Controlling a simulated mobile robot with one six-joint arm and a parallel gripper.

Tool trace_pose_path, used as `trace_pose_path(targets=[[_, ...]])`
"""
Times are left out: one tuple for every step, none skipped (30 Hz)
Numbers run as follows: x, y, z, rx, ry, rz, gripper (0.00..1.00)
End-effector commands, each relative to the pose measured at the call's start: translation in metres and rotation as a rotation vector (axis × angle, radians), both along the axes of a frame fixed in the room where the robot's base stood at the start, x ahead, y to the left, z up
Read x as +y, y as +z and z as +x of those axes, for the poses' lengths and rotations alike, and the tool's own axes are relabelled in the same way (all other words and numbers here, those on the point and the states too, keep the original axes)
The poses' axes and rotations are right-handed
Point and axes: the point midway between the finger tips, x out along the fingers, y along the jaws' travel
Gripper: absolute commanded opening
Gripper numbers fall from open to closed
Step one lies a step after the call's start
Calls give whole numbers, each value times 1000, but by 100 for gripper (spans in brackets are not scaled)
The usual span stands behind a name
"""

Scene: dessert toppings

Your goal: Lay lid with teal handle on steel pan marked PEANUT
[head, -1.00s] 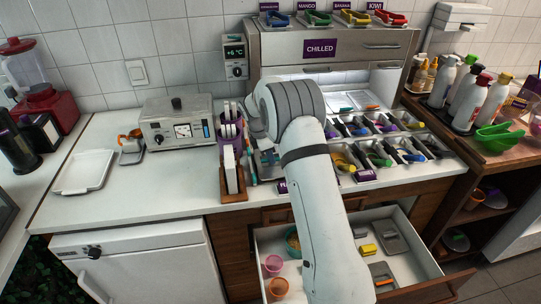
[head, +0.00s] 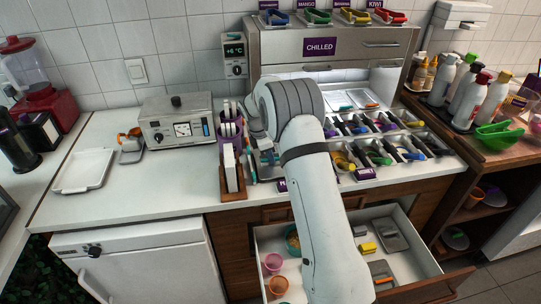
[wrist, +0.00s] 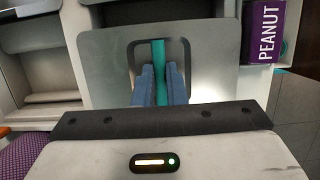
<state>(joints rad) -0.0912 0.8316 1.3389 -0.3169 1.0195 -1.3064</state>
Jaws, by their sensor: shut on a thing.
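In the wrist view, my gripper (wrist: 160,85) is shut on the upright teal handle (wrist: 159,55) of a flat grey metal lid (wrist: 105,70). The lid lies across the middle of the view, below the fingers. A purple PEANUT label (wrist: 266,33) stands just right of the lid's far right corner. The steel pan itself is mostly hidden under or behind the lid, and I cannot tell whether the lid touches its rim. In the head view, my own arm hides the gripper, the lid and this pan.
Open steel bays (wrist: 35,58) lie left of the lid. Rows of topping pans with coloured tongs (head: 377,152) stand to the right of my arm. A wooden rack (head: 233,190) stands to its left. An open drawer (head: 424,262) below holds cups and grey lids (head: 388,234).

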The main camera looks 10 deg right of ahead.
Motion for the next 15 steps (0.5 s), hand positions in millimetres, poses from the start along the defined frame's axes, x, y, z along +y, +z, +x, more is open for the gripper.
trace_pose_path(targets=[[0, 0, 0, 0, 0, 0, 0], [0, 0, 0, 0, 0, 0, 0], [0, 0, 0, 0, 0, 0, 0], [0, 0, 0, 0, 0, 0, 0], [0, 0, 0, 0, 0, 0, 0], [0, 0, 0, 0, 0, 0, 0], [0, 0, 0, 0, 0, 0, 0], [0, -1, 0, 0, 0, 0, 0], [0, -1, 0, 0, 0, 0, 0], [0, -2, 0, 0, 1, 0, 0], [0, -3, 0, 0, 1, 0, 0], [0, -4, 0, 0, 1, 0, 0], [0, -4, 0, 0, 1, 0, 0], [0, -5, 0, 0, 1, 0, 0], [0, -6, 0, 0, 1, 0, 0]])
